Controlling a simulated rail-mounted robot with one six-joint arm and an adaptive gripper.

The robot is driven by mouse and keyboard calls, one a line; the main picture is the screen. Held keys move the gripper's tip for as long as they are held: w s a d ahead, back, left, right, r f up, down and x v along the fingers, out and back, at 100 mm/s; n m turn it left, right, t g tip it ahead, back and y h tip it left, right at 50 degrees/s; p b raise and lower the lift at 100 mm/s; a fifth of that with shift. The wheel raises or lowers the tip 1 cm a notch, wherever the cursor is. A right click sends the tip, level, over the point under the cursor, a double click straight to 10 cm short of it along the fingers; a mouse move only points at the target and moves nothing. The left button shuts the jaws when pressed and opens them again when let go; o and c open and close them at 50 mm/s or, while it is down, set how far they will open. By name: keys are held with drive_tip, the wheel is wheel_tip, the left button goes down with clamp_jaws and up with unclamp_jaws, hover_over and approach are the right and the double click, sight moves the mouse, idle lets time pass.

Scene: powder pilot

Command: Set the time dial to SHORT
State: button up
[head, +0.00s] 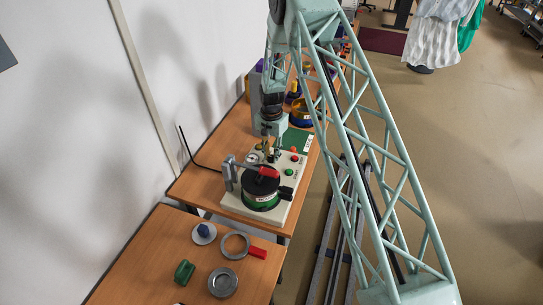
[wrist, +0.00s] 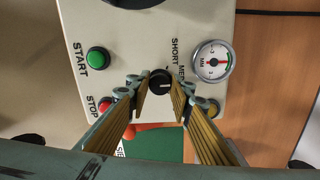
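The time dial (wrist: 160,78) is a small black knob with a pale mark on the white machine panel in the wrist view. The words SHORT and MED are printed to its right; the mark seems to lie toward MED, but the exact setting is hard to read. My gripper (wrist: 160,92) is open, with one brown-padded finger on each side of the dial. I cannot tell whether either finger touches it. In the head view my gripper (head: 268,146) is low over the back of the machine (head: 232,203) and hides the dial.
A green START button (wrist: 98,60), a red STOP button (wrist: 105,105) and a round gauge (wrist: 212,61) surround the dial. The near table holds a ring (head: 235,245), a sieve (head: 222,283) and a green block (head: 184,272).

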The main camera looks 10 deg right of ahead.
drive_tip(key=shift+c, duration=0.8)
drive_tip(key=shift+f+n+b, duration=0.1)
drive_tip(key=shift+n+b, duration=0.5)
drive_tip(key=shift+b, duration=0.2)
drive_tip(key=n+b, duration=0.3)
drive_tip(key=shift+n+b, duration=0.4)
drive_tip(key=n+b, duration=0.2)
drive_tip(key=n, duration=0.1)
drive_tip(key=shift+n+b, duration=0.35)
drive_tip(key=shift+n, duration=0.05)
drive_tip(key=shift+d+n+b, duration=0.1)
drive_tip(key=shift+n+b, duration=0.7)
drive_tip(key=shift+n, duration=0.7)
drive_tip(key=o, duration=0.8)
drive_tip(key=shift+o, duration=0.2)
